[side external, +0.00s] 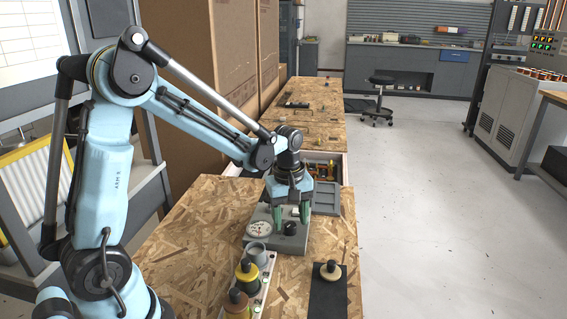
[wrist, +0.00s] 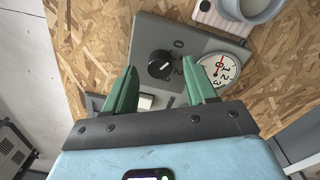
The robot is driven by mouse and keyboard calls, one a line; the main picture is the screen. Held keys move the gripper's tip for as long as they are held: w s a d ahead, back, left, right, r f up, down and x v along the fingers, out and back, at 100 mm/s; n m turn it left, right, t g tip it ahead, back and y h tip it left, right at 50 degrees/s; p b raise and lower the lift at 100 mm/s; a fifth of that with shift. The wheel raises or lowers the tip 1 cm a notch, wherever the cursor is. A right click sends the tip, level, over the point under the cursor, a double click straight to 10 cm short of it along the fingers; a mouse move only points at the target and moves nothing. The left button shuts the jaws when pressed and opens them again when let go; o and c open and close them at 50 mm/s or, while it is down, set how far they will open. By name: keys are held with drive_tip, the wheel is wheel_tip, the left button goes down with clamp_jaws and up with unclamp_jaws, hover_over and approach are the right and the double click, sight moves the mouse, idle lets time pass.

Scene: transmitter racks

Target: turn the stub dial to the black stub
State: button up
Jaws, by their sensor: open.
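A grey control box (side external: 262,212) stands on the wooden bench and carries a black round knob (side external: 291,229), which I take for the stub dial. In the wrist view the knob (wrist: 161,65) has a pale pointer line across it, with the marks 0 and 2 beside it. A white gauge (wrist: 219,69) with a red needle sits right of the knob. My gripper (side external: 291,221) points down over the box. Its green fingers are open and empty, on either side of the knob in the wrist view (wrist: 160,63). I cannot tell whether they touch it. I cannot make out a black stub.
A white switch (wrist: 145,101) is on the box near one finger. A black mat (side external: 326,299) bears a wooden disc (side external: 333,272). A tray (side external: 326,198) lies behind the box.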

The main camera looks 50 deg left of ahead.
drive_tip(key=shift+f, duration=0.65)
drive_tip(key=shift+c, duration=0.3)
clamp_jaws()
